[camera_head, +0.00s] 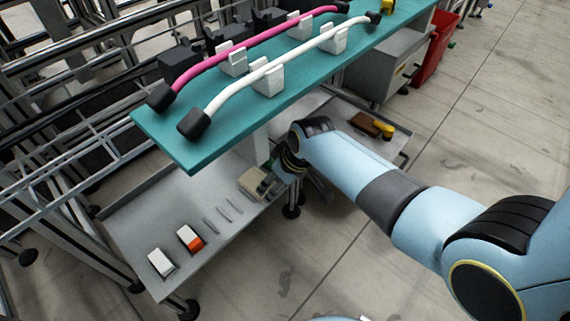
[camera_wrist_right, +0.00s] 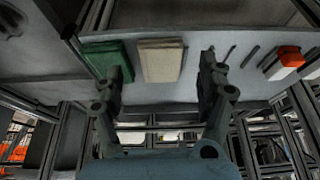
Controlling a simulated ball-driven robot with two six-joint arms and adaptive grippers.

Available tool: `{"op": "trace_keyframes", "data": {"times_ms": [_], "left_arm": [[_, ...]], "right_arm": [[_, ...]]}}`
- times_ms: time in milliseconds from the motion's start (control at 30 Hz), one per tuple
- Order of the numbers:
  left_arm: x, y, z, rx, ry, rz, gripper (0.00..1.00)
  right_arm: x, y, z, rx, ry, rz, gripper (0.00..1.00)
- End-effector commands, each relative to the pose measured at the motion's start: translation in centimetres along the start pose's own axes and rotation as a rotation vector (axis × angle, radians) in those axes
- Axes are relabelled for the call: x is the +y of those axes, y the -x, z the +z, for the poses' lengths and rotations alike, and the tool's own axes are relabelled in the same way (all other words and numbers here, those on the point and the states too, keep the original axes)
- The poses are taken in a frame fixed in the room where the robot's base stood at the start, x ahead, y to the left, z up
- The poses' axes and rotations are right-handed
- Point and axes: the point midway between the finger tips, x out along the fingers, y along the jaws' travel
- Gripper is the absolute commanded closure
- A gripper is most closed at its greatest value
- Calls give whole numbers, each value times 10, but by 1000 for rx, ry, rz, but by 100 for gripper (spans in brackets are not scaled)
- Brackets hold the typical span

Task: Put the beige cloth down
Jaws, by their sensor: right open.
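The beige cloth (camera_head: 251,179) lies folded on the grey lower shelf (camera_head: 218,185), at the shelf's front edge. It also shows in the right wrist view (camera_wrist_right: 160,64) as a flat pale block. My right gripper (camera_head: 272,186) is beside the cloth in the head view, partly hidden by its own wrist. In the right wrist view my right gripper (camera_wrist_right: 160,84) is open, one finger towards each side of the cloth. I see a gap between each finger and the cloth; whether the fingers touch the shelf I cannot tell. My left gripper is not in view.
A folded green cloth (camera_wrist_right: 108,58) lies close left of the beige one in the wrist view. A white-and-orange box (camera_head: 190,238) and a white box (camera_head: 161,262) stand farther along the shelf. The teal upper shelf (camera_head: 180,143) with pink and white tubes overhangs it.

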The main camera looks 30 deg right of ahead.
Motion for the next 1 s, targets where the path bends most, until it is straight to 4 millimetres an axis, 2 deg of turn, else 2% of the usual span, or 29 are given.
{"op": "trace_keyframes", "data": {"times_ms": [33, 133, 300, 400, 700, 767, 867, 967, 1000], "left_arm": [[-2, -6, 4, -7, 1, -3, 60], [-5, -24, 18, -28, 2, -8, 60], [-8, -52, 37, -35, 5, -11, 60], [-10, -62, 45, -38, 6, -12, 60], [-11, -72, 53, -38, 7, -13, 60], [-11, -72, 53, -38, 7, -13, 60], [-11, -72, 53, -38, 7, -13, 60], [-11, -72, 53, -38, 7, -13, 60], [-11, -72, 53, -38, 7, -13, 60]], "right_arm": [[1, 12, -3, 4, 0, 1, 26], [0, 27, -3, 3, 0, 1, 26], [0, 42, -1, 1, 0, -1, 26], [0, 47, 0, 0, -1, -1, 26], [-1, 51, 1, -2, -1, -2, 26], [-1, 50, 7, -9, -5, 0, 26], [-2, 46, 48, -53, -36, 12, 26], [-6, 46, 126, -133, -99, 40, 26], [-7, 48, 163, -169, -126, 56, 26]]}}
